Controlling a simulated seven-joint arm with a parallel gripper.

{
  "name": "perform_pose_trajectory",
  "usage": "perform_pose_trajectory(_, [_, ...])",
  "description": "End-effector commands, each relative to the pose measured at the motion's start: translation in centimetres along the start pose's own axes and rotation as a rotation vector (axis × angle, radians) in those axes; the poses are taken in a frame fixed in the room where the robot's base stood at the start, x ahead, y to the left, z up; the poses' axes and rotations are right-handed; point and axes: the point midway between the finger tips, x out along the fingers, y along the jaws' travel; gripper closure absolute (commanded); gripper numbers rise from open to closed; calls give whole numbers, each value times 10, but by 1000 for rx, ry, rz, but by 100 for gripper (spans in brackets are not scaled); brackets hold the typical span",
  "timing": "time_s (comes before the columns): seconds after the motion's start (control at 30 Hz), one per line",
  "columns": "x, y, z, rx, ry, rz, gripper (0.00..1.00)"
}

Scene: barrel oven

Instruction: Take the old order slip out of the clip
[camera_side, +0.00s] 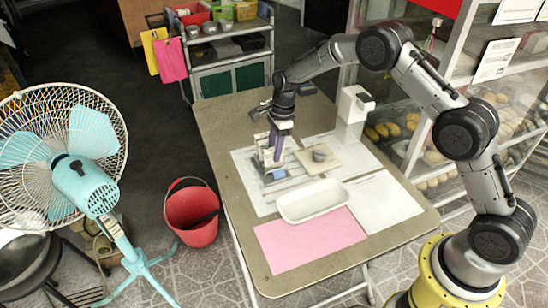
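My gripper (279,135) points down over the back left part of the table, above a small pale upright holder (268,158) on a blue-grey base (275,176). This may be the clip, but it is too small to be sure. No order slip can be told apart there. The fingertips are small and dark against the holder, so I cannot tell whether they touch it, or whether they are open or shut.
The table (225,125) holds white sheets (380,202), a pink sheet (310,240), a white tray (312,201), a beige board (332,165) with a small grey object (320,154), and a tall white box (351,115). A red bucket (191,215) and fan (85,185) stand left.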

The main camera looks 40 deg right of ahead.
Motion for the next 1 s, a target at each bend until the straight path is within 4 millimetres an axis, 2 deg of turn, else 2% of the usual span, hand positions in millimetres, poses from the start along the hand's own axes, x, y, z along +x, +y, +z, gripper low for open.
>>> perform_pose_trajectory(0.1, [9,0,0,-1,0,0,61])
perform_pose_trajectory(0.27, [9,0,0,-1,-1,-1,61])
perform_pose_trajectory(0.37, [9,0,0,-1,0,-1,76])
perform_pose_trajectory(0.5, [9,0,0,-1,0,-1,100])
perform_pose_trajectory(1.0, [4,0,1,-1,-1,-2,100])
